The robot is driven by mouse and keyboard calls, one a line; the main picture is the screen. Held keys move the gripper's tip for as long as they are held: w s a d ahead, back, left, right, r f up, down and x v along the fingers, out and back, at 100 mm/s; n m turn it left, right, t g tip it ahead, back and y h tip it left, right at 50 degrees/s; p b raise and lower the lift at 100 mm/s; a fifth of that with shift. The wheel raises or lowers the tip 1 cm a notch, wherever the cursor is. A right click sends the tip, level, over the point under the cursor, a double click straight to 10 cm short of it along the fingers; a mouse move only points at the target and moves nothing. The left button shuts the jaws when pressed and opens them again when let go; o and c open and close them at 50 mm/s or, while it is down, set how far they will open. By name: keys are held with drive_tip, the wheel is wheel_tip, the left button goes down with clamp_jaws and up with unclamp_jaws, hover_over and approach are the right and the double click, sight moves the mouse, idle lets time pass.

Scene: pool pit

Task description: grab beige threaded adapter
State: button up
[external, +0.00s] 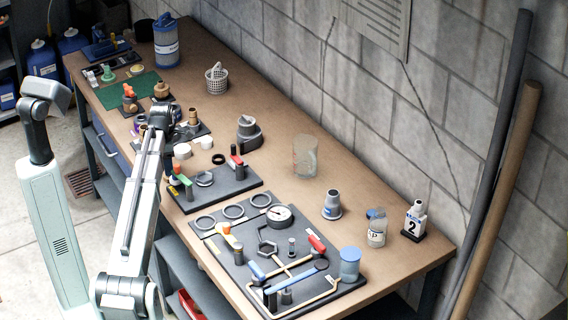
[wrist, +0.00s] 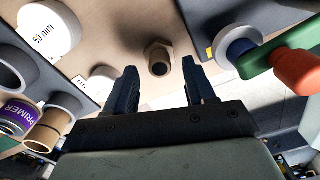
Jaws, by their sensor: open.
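The beige threaded adapter (wrist: 158,58) shows in the wrist view as a tan hex-bodied fitting with a dark round opening. It appears to rest on the brown bench top, just beyond my fingertips and in line with the gap between them. In the external view the gripper is partly hidden by my own wrist and nearby fittings.
To the left are a white 50 mm cap (wrist: 48,30) and a purple primer can (wrist: 17,118). Bare bench surrounds the adapter.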

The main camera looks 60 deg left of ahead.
drive_tip(key=shift+f, duration=1.6)
drive_tip(key=c, duration=0.8)
drive_tip(key=shift+r, duration=0.1)
